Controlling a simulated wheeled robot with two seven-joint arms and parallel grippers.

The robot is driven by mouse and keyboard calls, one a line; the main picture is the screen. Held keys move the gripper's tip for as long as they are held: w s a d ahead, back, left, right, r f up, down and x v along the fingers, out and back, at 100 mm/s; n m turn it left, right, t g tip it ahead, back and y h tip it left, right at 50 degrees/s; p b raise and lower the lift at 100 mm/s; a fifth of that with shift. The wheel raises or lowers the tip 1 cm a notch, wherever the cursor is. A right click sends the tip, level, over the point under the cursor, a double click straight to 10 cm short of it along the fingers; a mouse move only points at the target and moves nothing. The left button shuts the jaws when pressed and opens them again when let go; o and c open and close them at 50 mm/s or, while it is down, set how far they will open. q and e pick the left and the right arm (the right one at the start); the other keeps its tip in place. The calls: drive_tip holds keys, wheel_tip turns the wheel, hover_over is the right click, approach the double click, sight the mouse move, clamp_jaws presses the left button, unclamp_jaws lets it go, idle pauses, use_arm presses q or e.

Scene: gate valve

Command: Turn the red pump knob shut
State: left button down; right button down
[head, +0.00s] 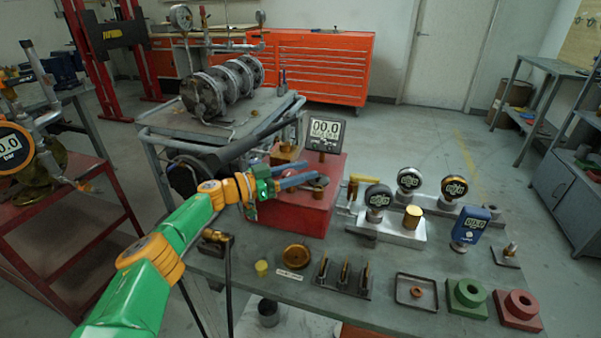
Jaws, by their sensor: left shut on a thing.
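My left gripper (321,181) reaches in from the left over the top of the box. Its blue fingers are shut on a small dark knob at their tips, on the right part of the box top. The fingers cover much of the knob, and its red colour does not show clearly. My right gripper is not in view.
A blue handheld meter (469,229), a small tray (416,292), a green block (467,297) and a red block (518,310) sit further right. A brass dish (296,256) lies in front.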

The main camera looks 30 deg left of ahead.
sight(283, 176)
use_arm(q)
drive_tip(key=shift+c, duration=1.9)
unclamp_jaws()
drive_tip(key=shift+w, duration=0.1)
drive_tip(key=shift+v, duration=3.5)
